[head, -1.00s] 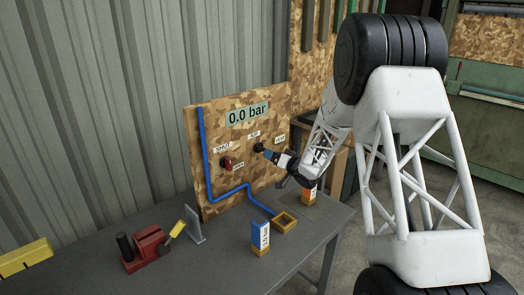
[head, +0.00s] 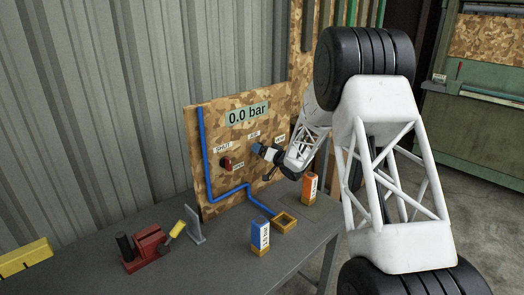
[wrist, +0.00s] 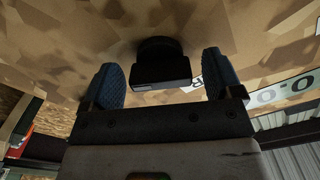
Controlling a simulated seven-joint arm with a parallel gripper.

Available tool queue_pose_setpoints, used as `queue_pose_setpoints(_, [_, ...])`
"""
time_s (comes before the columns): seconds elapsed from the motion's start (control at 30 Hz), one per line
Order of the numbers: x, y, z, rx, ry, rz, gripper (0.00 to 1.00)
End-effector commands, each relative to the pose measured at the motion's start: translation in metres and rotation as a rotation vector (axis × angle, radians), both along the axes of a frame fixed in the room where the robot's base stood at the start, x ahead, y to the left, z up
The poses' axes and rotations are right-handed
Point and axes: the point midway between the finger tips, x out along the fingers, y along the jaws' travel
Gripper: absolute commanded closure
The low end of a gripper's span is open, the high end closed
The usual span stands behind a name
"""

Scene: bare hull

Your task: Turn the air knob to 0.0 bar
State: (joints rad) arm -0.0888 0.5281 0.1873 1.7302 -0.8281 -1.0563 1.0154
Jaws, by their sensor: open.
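The wooden panel (head: 205,119) stands upright on the table, with a display (head: 247,114) that reads 0.0 bar. In the wrist view the black air knob (wrist: 161,66) sticks out of the panel, with a bar-shaped grip. My gripper (wrist: 166,82) is open, with one blue fingertip on each side of the knob. I cannot tell whether either finger touches it. In the head view my gripper (head: 258,149) is at the panel below the AIR label and hides the knob.
A red valve handle (head: 226,163) sits left of my gripper, by the SHUT label. A blue pipe (head: 209,170) runs down the panel to a small wooden tray (head: 284,226). Blue-white (head: 260,238) and orange-white (head: 310,188) boxes and a red vise (head: 148,246) stand on the table.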

Motion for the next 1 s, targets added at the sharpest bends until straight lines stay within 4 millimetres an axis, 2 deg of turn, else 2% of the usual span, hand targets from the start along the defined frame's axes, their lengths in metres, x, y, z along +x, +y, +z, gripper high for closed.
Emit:
queue_pose_setpoints(0.43, [0.0041,0.0047,-0.0001,0.000,0.000,0.000,0.15])
queue_pose_setpoints(0.77, [0.0040,0.0046,0.0000,0.000,0.000,0.001,0.64])
queue_pose_setpoints(1.0, [0.0040,0.0047,-0.0001,-0.007,-0.008,0.001,0.64])
